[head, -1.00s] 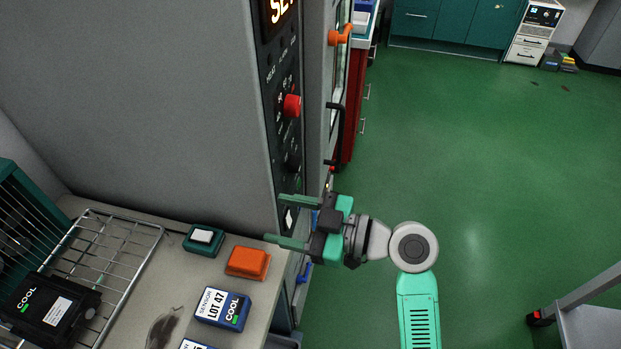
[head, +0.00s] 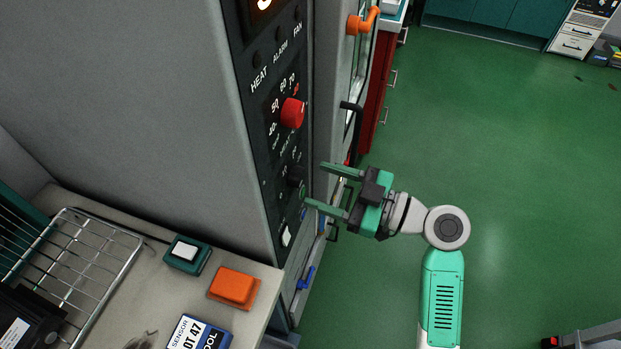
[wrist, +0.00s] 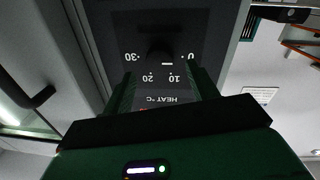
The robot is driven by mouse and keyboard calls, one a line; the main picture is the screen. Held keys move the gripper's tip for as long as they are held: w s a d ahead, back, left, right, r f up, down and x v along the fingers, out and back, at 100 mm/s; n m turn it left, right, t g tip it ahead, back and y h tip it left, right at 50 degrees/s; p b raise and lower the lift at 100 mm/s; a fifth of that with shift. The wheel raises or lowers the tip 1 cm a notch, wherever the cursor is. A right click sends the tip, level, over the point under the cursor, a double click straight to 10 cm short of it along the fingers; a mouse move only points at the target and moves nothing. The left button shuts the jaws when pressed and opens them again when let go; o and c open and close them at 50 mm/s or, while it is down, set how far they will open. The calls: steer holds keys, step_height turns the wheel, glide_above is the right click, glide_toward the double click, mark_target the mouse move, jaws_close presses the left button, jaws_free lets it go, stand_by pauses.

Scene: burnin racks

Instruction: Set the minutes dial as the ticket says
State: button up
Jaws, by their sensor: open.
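The black minutes dial (head: 296,177) is on the dark control panel, below the red HEAT knob (head: 292,113). In the wrist view the dial (wrist: 160,50) appears upside down, with marks 0, 10, 20 and 30 around it. A short pale mark shows at its lower edge; I cannot tell its exact setting. My gripper (head: 315,183) is open and empty, its fingers pointing at the panel close to the dial. In the wrist view its fingers (wrist: 163,82) lie to either side below the dial, not closed on it. No readable ticket is in view.
A white switch (head: 286,236) is low on the panel. An orange button box (head: 234,288), a green box (head: 187,253) and a LOT 47 sensor box (head: 198,334) sit on the bench beside a wire rack (head: 92,262). An orange handle (head: 362,21) and black handle stick out beyond the panel.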

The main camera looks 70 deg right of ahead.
mark_target(303, 179)
steer(key=shift+w+d, duration=0.2)
steer(key=shift+w, duration=1.6)
steer(key=c, duration=1)
